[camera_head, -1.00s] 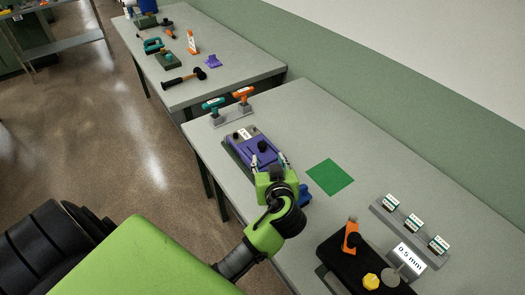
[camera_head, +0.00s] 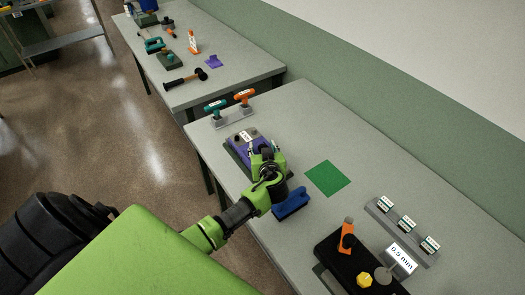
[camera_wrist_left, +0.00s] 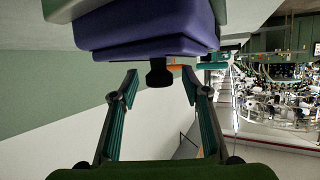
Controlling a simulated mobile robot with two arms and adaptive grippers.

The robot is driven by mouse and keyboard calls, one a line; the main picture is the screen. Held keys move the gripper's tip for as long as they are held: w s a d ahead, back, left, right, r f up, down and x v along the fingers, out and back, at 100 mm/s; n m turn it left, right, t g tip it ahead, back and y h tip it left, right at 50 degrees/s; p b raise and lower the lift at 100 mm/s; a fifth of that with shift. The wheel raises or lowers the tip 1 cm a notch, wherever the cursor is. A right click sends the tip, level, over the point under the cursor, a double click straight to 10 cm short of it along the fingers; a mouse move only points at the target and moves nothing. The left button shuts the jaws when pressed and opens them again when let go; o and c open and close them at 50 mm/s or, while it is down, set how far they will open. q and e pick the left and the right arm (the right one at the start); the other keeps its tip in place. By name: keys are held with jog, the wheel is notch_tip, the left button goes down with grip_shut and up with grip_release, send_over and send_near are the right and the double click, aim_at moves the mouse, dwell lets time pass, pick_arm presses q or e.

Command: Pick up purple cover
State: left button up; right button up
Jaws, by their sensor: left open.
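The purple cover (camera_head: 236,142) sits on a dark grey base on the near table, largely hidden by my gripper in the head view. In the left wrist view the purple cover (camera_wrist_left: 150,30) fills the upper middle, with its black knob (camera_wrist_left: 158,74) sticking out toward the fingers. My left gripper (camera_head: 262,146) is over the cover. Its teal-padded fingers (camera_wrist_left: 157,88) are open, and the knob appears between their tips with gaps on both sides. I cannot tell whether anything touches. My right gripper is in neither view.
A blue object (camera_head: 292,203) lies just right of my gripper. A green square (camera_head: 328,178) lies flat beyond it. Teal and orange handled tools (camera_head: 230,107) stand in a rack at the left end. A black fixture (camera_head: 355,262) stands at the front right.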

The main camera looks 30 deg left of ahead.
pick_arm(q)
jog(key=shift+w+a+f, duration=0.1)
jog(key=shift+w+a, duration=0.05)
jog(key=shift+w, duration=0.05)
jog(key=shift+c, duration=0.4)
grip_shut()
